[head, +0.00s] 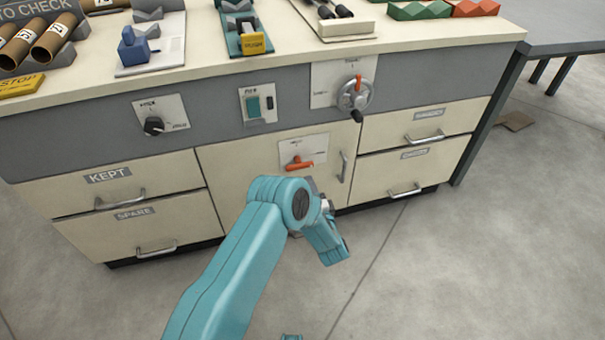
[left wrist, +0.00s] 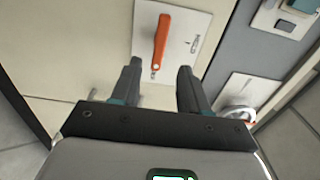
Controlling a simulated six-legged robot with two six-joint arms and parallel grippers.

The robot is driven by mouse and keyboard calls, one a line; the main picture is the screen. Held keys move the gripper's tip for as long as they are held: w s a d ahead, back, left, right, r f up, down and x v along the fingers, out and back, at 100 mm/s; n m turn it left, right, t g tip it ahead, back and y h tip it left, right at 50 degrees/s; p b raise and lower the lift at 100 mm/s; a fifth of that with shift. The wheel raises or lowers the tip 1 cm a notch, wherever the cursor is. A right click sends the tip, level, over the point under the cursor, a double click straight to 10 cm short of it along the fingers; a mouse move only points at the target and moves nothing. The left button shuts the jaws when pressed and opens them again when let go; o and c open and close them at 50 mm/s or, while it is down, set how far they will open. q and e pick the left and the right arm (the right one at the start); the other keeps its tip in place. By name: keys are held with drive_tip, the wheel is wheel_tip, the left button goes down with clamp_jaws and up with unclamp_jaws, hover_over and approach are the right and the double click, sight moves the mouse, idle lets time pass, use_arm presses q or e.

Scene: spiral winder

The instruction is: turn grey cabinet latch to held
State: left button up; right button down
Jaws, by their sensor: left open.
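The grey cabinet latch has an orange-red handle (head: 300,165) on a pale plate (head: 316,144), on the cabinet's middle door. In the head view the handle lies roughly level across the plate. In the left wrist view the handle (left wrist: 161,40) runs up and down the picture, ahead of my left gripper (left wrist: 160,69). That gripper's two dark fingers are apart, with the handle's near end seen in the gap. I cannot tell whether they touch it. In the head view my teal arm hides most of this gripper. My right gripper is not in view.
A door pull (head: 343,167) stands right of the latch. Above are a black knob (head: 153,126), a green switch (head: 253,106) and a handwheel (head: 355,95). Drawers with handles flank the door. The worktop (head: 210,77) carries fixtures and tubes. The floor in front is clear.

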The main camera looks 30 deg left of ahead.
sight(300, 168)
use_arm(q)
drive_tip(key=b+x, duration=0.1)
drive_tip(key=x, duration=0.6)
drive_tip(key=shift+f+b, duration=0.1)
drive_tip(key=shift+b, duration=0.3)
drive_tip(key=shift+x, duration=0.75)
clamp_jaws()
